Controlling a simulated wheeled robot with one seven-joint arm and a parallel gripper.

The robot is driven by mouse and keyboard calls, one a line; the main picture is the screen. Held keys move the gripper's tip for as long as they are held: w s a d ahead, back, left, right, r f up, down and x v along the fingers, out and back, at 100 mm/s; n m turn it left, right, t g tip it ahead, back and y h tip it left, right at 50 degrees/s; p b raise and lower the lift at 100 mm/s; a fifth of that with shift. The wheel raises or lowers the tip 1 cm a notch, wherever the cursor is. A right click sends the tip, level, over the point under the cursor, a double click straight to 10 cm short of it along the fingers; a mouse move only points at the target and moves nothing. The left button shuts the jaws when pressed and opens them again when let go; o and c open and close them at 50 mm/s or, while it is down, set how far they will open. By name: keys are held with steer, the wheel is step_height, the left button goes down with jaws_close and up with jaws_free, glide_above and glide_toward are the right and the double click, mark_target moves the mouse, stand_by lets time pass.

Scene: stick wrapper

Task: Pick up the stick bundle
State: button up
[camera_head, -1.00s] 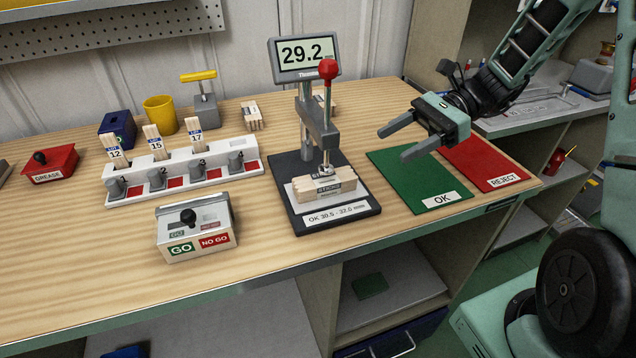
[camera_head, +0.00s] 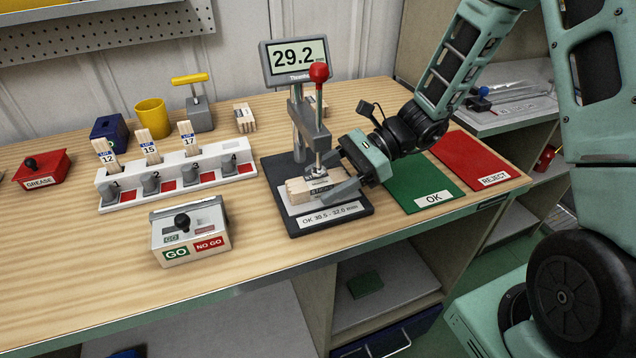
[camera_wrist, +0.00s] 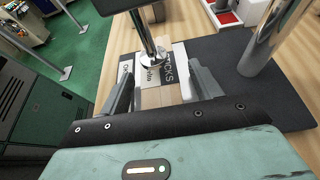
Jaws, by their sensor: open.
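The stick bundle (camera_head: 298,192) is a pale wooden block with a dark printed band, lying on the dark base of the thickness gauge (camera_head: 282,218) under its round metal foot. In the head view my gripper (camera_head: 336,174) reaches in from the right, its fingers open beside the bundle's right end and partly hiding it. In the wrist view the bundle (camera_wrist: 158,97) lies between my two open fingers, with the gauge's foot pressing or resting on its top. I cannot tell whether either finger touches it. The gauge display (camera_head: 296,58) reads 29.2.
A green OK mat (camera_head: 410,180) and a red REJECT mat (camera_head: 470,160) lie to the right. The gauge's post and red-knobbed lever (camera_head: 318,72) stand close to my gripper. A GO/NO GO box (camera_head: 192,232) and a white slotted rack (camera_head: 175,172) are to the left.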

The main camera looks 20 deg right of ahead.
steer(key=shift+a+f, duration=0.1)
steer(key=shift+a, duration=0.1)
steer(key=c, duration=1.1)
steer(key=shift+c, duration=0.2)
